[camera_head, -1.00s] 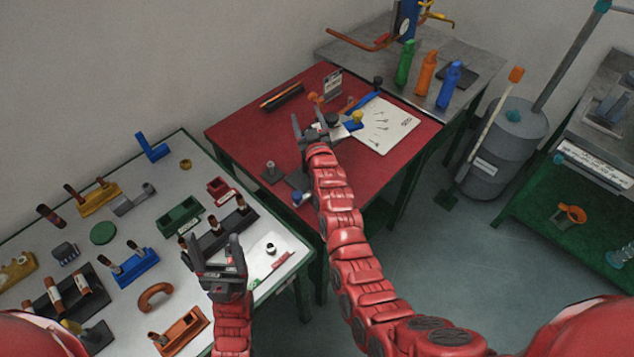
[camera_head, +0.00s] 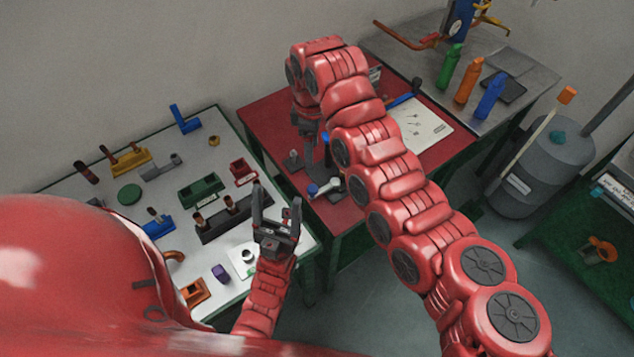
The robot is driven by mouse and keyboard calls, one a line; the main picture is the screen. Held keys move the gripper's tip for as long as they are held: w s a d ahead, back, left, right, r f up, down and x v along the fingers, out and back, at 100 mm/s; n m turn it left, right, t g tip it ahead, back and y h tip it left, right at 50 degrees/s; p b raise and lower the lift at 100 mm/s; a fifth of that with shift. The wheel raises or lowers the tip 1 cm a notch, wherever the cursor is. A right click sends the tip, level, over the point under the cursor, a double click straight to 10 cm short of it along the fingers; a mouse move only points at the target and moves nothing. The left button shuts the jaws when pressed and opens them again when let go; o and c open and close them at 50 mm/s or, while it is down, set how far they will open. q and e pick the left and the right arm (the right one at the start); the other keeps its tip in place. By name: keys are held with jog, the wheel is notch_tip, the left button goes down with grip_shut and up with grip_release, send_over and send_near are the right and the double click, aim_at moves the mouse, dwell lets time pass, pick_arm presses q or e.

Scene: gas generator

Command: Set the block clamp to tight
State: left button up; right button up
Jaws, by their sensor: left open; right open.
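I cannot name the block clamp with certainty. A small dark fixture with a blue-and-white lever-like part (camera_head: 325,188) stands at the near left edge of the red table and may be it. My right gripper (camera_head: 316,160) points down just above or beside this fixture. Its fingers are partly hidden by my arm, and I cannot tell whether they touch anything. My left gripper (camera_head: 277,200) is open and empty, pointing up over the right edge of the white table.
The white table (camera_head: 75,190) holds several coloured blocks and holders. The red table (camera_head: 265,118) carries a white board (camera_head: 425,130) and a small grey post (camera_head: 293,158). Bottles (camera_head: 467,82) stand on the grey bench behind. A grey drum (camera_head: 545,175) stands at right.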

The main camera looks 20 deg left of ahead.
jog(key=b, duration=0.3)
send_over(313, 187)
jog(key=f, duration=0.9)
jog(key=shift+s+f, duration=0.25)
jog(key=shift+f, duration=0.15)
notch_tip(313, 187, down, 5)
jog(key=shift+w+f+p, duration=0.1)
jog(key=shift+f+p, duration=0.05)
jog(key=shift+p, duration=0.9)
jog(key=shift+f, duration=0.75)
grip_shut()
